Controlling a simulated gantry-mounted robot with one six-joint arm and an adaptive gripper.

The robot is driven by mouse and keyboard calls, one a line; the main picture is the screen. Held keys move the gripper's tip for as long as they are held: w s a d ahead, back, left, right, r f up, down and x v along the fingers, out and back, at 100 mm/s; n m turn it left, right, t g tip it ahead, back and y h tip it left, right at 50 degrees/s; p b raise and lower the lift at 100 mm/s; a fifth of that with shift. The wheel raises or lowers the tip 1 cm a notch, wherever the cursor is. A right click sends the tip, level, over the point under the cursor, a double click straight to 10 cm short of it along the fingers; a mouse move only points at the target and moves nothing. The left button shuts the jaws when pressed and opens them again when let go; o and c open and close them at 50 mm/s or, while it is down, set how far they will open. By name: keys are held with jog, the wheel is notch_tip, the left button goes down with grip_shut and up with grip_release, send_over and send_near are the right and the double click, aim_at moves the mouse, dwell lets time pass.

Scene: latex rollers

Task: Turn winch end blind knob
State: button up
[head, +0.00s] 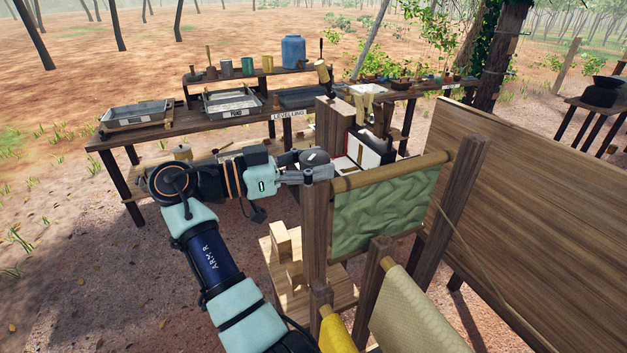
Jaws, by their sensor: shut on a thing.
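A blind of crumpled green cloth (385,210) hangs from a wooden roller (400,170) between a left wooden post (316,235) and a right wooden post (455,210). My gripper (316,166) comes from the left and is shut at the roller's left end, by the top of the left post. The knob at that end is mostly hidden by my fingers, so its turn angle cannot be told.
Yellow cloth rollers (405,315) stand in front. A large wooden panel (540,220) blocks the right side. A wooden pallet with blocks (280,240) lies below my gripper. Behind, a bench holds trays (235,104), and a blue container (293,51) stands on a shelf.

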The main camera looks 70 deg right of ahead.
jog(key=shift+d+f+m+g+y+b, duration=0.15)
jog(key=shift+m+g+y+b, duration=0.4)
jog(key=shift+b, duration=0.65)
jog(key=shift+a+f+m+g+y+b, duration=0.1)
jog(key=shift+m+g+y+b, duration=0.25)
jog(key=shift+y+b, duration=0.6)
jog(key=shift+h, duration=0.3)
jog(key=o, duration=1.2)
jog(key=shift+s, duration=0.15)
jog(key=shift+c, duration=0.2)
jog(key=shift+r, duration=0.1)
jog(key=shift+r, duration=0.15)
